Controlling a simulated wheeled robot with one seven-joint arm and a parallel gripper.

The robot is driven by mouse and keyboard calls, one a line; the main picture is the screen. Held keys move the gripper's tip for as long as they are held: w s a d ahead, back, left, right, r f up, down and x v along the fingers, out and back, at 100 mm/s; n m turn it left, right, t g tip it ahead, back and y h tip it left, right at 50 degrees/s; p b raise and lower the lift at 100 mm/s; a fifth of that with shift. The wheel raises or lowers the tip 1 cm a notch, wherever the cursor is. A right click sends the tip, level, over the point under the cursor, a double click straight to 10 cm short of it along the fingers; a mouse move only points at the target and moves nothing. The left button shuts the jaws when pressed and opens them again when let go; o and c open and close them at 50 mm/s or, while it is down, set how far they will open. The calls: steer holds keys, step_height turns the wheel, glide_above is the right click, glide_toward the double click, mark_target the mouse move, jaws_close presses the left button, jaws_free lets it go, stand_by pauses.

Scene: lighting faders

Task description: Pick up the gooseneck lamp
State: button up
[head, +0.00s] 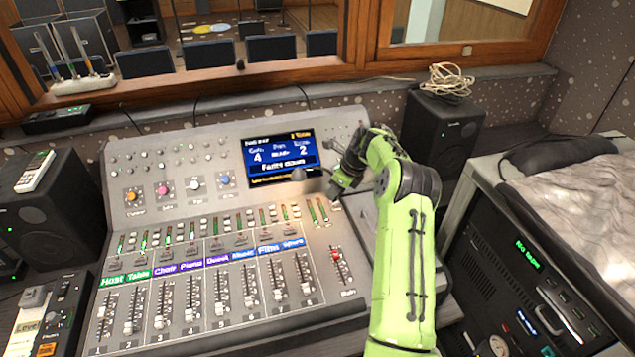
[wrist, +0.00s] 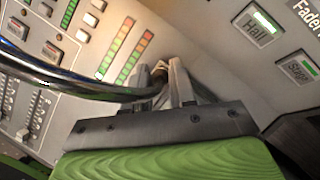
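The gooseneck lamp shows in the head view as a small dark head (head: 298,174) in front of the console screen, with a thin neck curving right towards my gripper (head: 337,190). In the wrist view its dark, shiny neck (wrist: 60,77) sweeps in from the left and passes close across my gripper (wrist: 162,72). A short dark-brown piece, apparently the lamp's lower end, sits between my two grey fingertips, close to the console surface. The fingers stand apart around it. I cannot tell whether they press on it. The lamp's foot is mostly hidden by my gripper and arm.
The mixing console (head: 225,325) carries several faders, knobs and lit meters around my gripper. A speaker (head: 440,130) with a coiled cable (head: 447,82) stands behind my arm. A dark equipment rack (head: 510,290) is at right. Another speaker (head: 60,205) is at left.

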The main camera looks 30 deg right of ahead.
jaws_close()
step_height(320, 180, up, 10)
steer(key=shift+f+p, duration=0.15)
steer(key=shift+p, duration=0.85)
step_height(320, 180, up, 3)
steer(key=p, duration=0.3)
steer(key=shift+r, duration=0.2)
steer(key=shift+f, duration=0.1)
